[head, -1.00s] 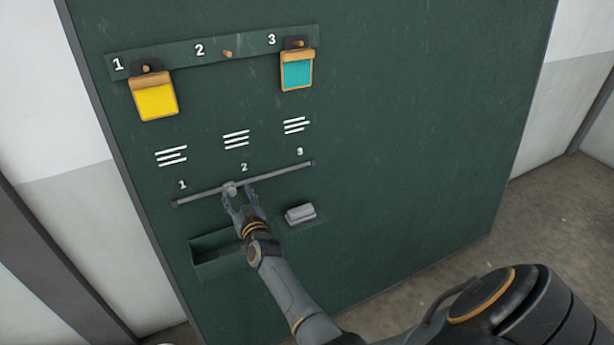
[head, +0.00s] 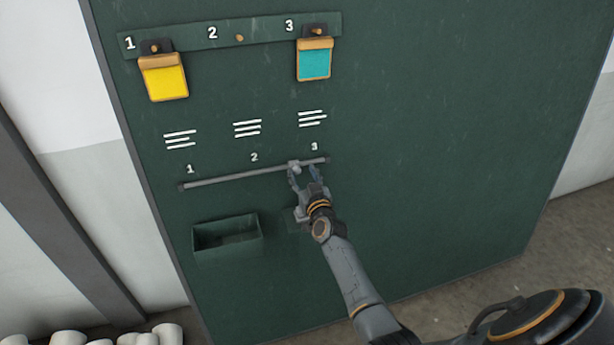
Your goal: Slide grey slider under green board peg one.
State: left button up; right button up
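The grey slider (head: 294,167) sits on the thin grey rail (head: 230,178) of the green board (head: 420,110), between marks 2 and 3 and nearer 3. My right gripper (head: 304,175) is at the rail from below, its two fingers apart. Its left finger is at the slider; whether they touch is hard to tell. Peg one (head: 154,47), at the upper left, holds a yellow tag (head: 164,83). Peg two (head: 239,38) is bare. Peg three holds a teal tag (head: 314,64). My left gripper is out of view.
A green open tray (head: 226,233) juts from the board below the rail's left part. A grey block (head: 301,216) is mostly hidden behind my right gripper. White rounded objects (head: 150,336) lie at the lower left. The rail left of the slider is clear.

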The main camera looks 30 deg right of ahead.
jog(key=shift+d, duration=0.15)
jog(key=shift+s, duration=0.1)
jog(key=shift+s+p, duration=0.45)
jog(key=shift+s, duration=0.05)
jog(key=p+v, duration=0.6)
jog(key=v, duration=0.9)
jog(key=shift+a+p, duration=0.25)
jog(key=shift+p, duration=0.15)
jog(key=shift+w, duration=0.15)
dwell(0.5)
